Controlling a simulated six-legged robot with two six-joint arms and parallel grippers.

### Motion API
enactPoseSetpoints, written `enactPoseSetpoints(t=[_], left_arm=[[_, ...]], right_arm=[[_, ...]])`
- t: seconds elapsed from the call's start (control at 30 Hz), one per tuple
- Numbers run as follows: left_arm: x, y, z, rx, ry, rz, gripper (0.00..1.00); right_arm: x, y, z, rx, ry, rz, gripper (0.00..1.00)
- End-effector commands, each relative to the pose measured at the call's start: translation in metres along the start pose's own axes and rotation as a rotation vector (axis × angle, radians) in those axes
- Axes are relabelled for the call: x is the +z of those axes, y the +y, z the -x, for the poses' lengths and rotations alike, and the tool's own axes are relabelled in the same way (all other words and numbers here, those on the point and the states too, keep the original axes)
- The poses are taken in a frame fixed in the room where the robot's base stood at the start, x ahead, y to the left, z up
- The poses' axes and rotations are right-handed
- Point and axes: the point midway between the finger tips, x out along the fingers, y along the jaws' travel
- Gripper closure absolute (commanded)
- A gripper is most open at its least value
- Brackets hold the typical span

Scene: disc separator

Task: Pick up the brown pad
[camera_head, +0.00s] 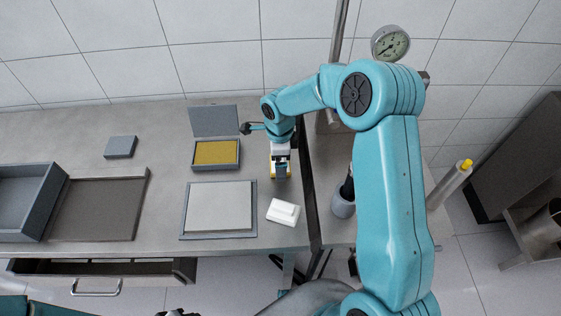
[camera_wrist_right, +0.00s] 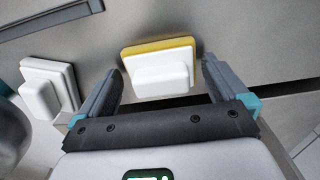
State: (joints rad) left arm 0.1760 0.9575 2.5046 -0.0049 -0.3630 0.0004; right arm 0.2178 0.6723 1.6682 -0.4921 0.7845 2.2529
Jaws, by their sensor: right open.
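No plainly brown pad shows. A pad with a white grip block and a yellow-ochre base (camera_wrist_right: 160,68) lies on the table in the right wrist view. Its yellow edge also shows below my right gripper (camera_head: 281,172) in the head view. In the wrist view my right gripper (camera_wrist_right: 162,72) is open, one finger on each side of this pad, with a gap at both sides. My left gripper is not clearly visible.
An open grey box (camera_head: 215,168) with a yellow-ochre inside stands left of my right gripper. A grey-framed pale plate (camera_head: 218,208), a small grey block (camera_head: 120,147), a dark tray (camera_head: 98,208) and a grey bin (camera_head: 22,200) lie farther left. A table gap runs just right.

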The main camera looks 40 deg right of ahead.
Motion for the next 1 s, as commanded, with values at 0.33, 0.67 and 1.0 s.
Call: enactPoseSetpoints(t=[0.33, 0.67, 1.0], left_arm=[[0.000, 0.000, 0.000, 0.000, 0.000, 0.000, 0.57], [0.000, -0.001, -0.002, 0.000, 0.000, 0.000, 0.57], [0.000, -0.003, -0.007, 0.000, 0.000, 0.000, 0.57]], right_arm=[[0.000, 0.000, 0.000, 0.001, 0.000, 0.000, 0.51], [0.000, -0.001, 0.014, -0.003, 0.000, 0.000, 0.51], [0.001, -0.001, 0.103, -0.007, -0.002, 0.001, 0.51]])
